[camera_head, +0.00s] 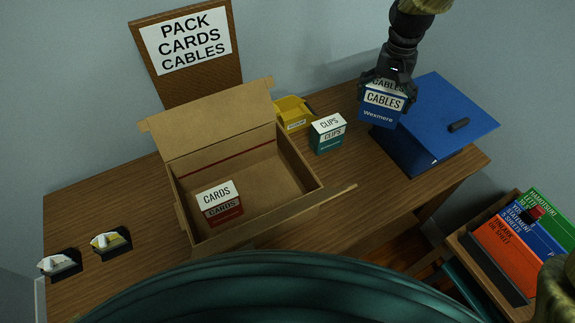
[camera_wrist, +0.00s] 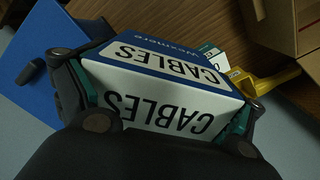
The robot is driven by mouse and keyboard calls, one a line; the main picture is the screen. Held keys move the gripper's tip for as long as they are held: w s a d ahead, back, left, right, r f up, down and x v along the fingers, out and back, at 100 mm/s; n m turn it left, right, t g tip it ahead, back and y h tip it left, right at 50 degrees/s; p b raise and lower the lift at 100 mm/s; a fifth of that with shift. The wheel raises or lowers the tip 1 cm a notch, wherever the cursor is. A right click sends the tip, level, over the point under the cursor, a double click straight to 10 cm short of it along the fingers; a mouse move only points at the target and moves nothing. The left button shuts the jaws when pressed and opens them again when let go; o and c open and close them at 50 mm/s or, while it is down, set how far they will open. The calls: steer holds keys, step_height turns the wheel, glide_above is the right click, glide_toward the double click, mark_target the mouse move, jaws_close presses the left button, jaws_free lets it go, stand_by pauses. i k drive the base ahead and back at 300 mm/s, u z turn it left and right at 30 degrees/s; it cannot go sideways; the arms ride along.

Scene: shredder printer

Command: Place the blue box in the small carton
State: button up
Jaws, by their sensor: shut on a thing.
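The blue and white box labelled CABLES (camera_head: 381,105) is held in my gripper (camera_head: 388,84), at the right of the table in the head view. In the wrist view the CABLES box (camera_wrist: 165,85) sits between the two fingers of my gripper (camera_wrist: 170,125).
A sign (camera_head: 187,42) reads "PACK CARDS CABLES". Small dark holders (camera_head: 111,243) sit at the left. The carton's right side has bare floor inside.

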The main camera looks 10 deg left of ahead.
mark_target(271, 194)
steer(key=z, duration=1.35)
steer(key=k, duration=0.7)
steer(key=u, duration=1.8)
